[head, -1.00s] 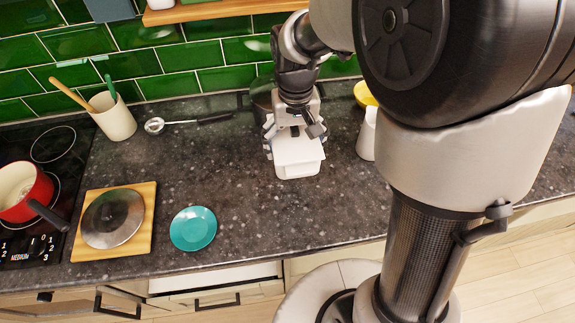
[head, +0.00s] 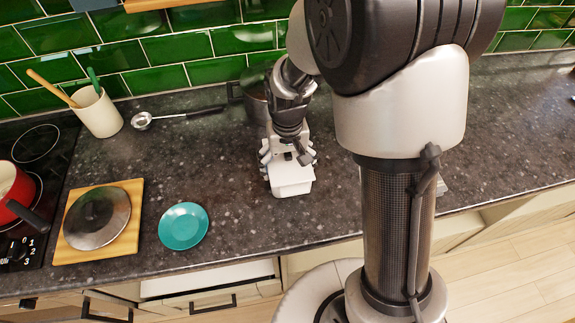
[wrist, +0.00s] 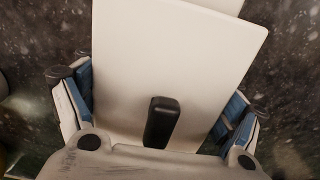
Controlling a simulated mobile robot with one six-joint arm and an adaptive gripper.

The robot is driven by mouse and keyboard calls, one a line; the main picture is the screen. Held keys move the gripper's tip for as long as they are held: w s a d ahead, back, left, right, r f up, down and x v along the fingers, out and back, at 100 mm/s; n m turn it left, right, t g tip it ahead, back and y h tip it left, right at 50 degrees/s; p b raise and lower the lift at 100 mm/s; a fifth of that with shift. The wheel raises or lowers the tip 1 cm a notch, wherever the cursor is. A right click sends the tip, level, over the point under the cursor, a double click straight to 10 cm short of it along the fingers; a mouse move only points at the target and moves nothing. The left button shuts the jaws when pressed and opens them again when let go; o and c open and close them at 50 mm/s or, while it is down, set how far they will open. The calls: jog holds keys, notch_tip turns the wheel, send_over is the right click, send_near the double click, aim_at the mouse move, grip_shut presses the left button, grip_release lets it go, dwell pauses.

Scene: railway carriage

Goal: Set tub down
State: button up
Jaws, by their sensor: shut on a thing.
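The tub (head: 291,181) is a small white box-shaped container with a pale lid, in the middle of the head view over the dark countertop. My gripper (head: 287,160) is above it, shut on it. In the wrist view the tub's white top (wrist: 180,60) fills the middle, with the gripper's blue-padded fingers (wrist: 158,108) on both sides of it. I cannot tell whether the tub's base touches the counter.
A teal saucer (head: 184,226) lies left of the tub on the counter (head: 240,205). A dark pot (head: 256,103) stands behind my gripper.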

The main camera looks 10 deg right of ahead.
jog(key=shift+f, duration=0.1)
jog(key=o, duration=1.7)
notch_tip(320, 180, up, 13)
jog(key=p, duration=0.4)
jog(key=shift+s+f, duration=0.1)
jog(key=shift+f, duration=0.1)
jog(key=s+d+r+t, duration=0.1)
jog(key=s+r, duration=0.3)
jog(key=s, duration=0.2)
jog(key=s+d+r+t, duration=0.1)
jog(key=s+r+t, duration=0.1)
jog(key=s+r, duration=0.2)
jog(key=s+d+r+t, duration=0.1)
jog(key=s+r, duration=0.2)
jog(key=s, duration=0.5)
jog(key=shift+s+d+r+t, duration=0.15)
jog(key=shift+s+r+t, duration=0.15)
jog(key=shift+r, duration=0.1)
